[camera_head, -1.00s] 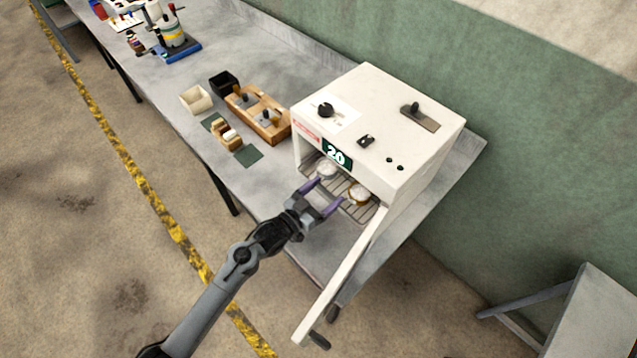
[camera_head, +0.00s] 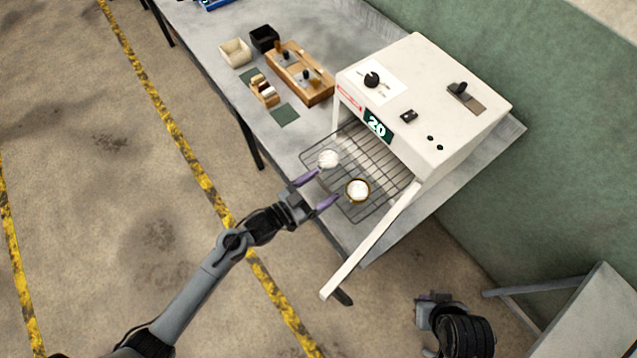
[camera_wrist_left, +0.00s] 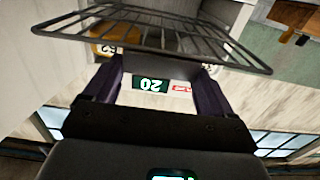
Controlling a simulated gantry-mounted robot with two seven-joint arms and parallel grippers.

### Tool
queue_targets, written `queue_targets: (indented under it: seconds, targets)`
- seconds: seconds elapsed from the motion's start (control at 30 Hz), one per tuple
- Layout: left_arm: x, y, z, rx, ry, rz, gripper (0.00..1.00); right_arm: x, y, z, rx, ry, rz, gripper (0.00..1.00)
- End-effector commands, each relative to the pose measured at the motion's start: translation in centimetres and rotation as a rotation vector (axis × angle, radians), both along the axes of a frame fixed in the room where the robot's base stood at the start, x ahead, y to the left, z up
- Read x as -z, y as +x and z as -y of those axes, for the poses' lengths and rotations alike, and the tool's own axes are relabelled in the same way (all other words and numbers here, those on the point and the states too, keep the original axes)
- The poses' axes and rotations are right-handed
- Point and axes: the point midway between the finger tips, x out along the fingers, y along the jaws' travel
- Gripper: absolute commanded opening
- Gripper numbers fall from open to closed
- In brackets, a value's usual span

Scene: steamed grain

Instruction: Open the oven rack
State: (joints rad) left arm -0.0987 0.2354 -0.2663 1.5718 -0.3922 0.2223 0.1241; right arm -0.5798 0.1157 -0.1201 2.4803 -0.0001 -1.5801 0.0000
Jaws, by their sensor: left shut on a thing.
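The white oven (camera_head: 440,85) stands on the grey bench, its door (camera_head: 365,245) swung open toward the front right. Its wire rack (camera_head: 385,170) sticks far out of the opening, with two small round bowls on it: one (camera_head: 328,158) holding white contents and another (camera_head: 358,190) with a golden rim and white contents. My left gripper (camera_head: 320,190) is at the rack's front edge, its purple fingers shut on it. In the left wrist view the rack (camera_wrist_left: 160,42) spans the top, by the fingers (camera_wrist_left: 157,70). My right gripper (camera_head: 436,298) hangs below right, away from the oven; its jaws are unclear.
A wooden holder (camera_head: 300,75), a small wooden rack (camera_head: 264,92), a cream box (camera_head: 235,52), a black box (camera_head: 264,39) and a green mat (camera_head: 285,115) lie left of the oven. The open door stands close to the rack's right side. The floor in front is clear.

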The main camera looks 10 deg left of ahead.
Motion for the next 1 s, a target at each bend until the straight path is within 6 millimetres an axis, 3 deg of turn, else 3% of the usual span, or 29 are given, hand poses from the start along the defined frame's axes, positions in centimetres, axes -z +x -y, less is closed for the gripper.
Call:
queue_targets:
  seconds: [0.17,0.2,0.27,0.67,1.0]
  targets:
    - [0.0,0.0,0.0,0.000,0.000,0.001,0.30,0.0,0.0,0.1,-0.003,-0.004,0.000,0.00]
    - [0.0,0.0,0.0,0.000,0.000,0.001,0.89,0.0,0.0,0.1,-0.004,-0.005,0.000,0.00]
    - [0.0,0.0,0.0,0.000,0.000,0.001,0.99,0.0,0.0,0.2,-0.005,-0.007,-0.001,0.00]
    - [0.1,-0.7,-0.6,-0.001,0.001,0.001,1.00,0.1,0.0,0.2,-0.006,-0.008,-0.001,0.00]
    - [0.2,-5.0,-4.0,0.001,0.002,-0.001,1.00,0.4,0.0,0.0,-0.002,-0.002,-0.001,0.00]
